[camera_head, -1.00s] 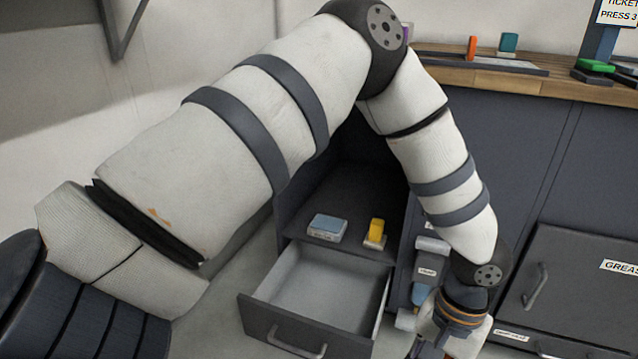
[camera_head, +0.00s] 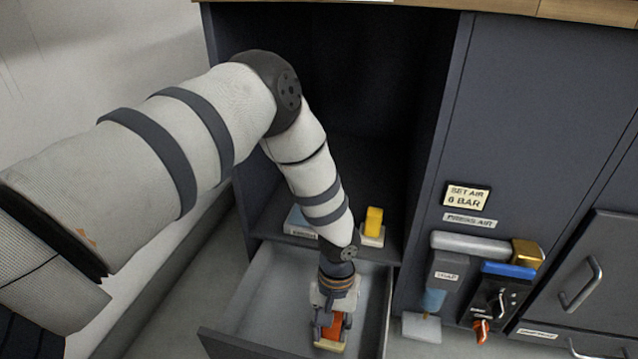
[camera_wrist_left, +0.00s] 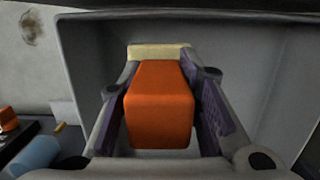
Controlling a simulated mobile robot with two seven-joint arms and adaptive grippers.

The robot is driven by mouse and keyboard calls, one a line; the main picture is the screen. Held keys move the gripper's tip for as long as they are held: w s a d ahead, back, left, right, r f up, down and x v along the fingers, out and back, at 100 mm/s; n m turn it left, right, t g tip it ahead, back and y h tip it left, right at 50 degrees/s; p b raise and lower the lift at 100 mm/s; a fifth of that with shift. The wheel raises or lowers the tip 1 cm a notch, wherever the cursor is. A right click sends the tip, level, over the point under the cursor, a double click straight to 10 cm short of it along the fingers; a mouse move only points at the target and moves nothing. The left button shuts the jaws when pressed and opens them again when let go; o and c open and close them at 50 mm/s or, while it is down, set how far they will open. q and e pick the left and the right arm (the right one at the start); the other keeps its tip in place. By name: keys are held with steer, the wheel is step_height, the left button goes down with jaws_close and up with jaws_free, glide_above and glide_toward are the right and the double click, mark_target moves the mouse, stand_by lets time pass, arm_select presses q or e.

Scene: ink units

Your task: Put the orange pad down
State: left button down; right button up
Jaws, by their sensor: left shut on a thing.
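An orange pad with a cream end piece shows between my left gripper's fingers in the head view (camera_head: 336,326) and large in the wrist view (camera_wrist_left: 160,107). My left gripper (camera_head: 332,328) points down and is shut on the orange pad; its purple-lined fingers press the sides in the wrist view (camera_wrist_left: 160,100). Gripper and pad are at the open grey drawer (camera_head: 262,300), whose walls surround them in the wrist view (camera_wrist_left: 88,70). I cannot tell whether the pad touches the drawer floor. My right gripper is not in view.
On the shelf behind the drawer are a blue-grey block (camera_head: 300,220), partly hidden by my arm, and a yellow pad (camera_head: 374,222) on a pale base. Right of the drawer are an air unit with a blue bowl (camera_head: 432,301) and a red-handled valve (camera_head: 482,331).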

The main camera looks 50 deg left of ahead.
arm_select(q)
steer(key=f+b, duration=0.1)
steer(key=f, duration=0.2)
steer(key=f+b, duration=0.2)
steer(key=f, duration=0.2)
steer(key=f+b, duration=0.1)
steer(key=f, duration=0.2)
steer(key=shift+a+f+b, duration=0.2)
steer(key=shift+a+b, duration=0.15)
steer(key=shift+b, duration=0.05)
steer(key=shift+f, duration=0.4)
steer(key=shift+w+r, duration=0.1)
steer(key=shift+r, duration=0.1)
steer(key=c, duration=1.6)
jaws_free()
steer(key=shift+f, duration=0.2)
steer(key=o, duration=0.4)
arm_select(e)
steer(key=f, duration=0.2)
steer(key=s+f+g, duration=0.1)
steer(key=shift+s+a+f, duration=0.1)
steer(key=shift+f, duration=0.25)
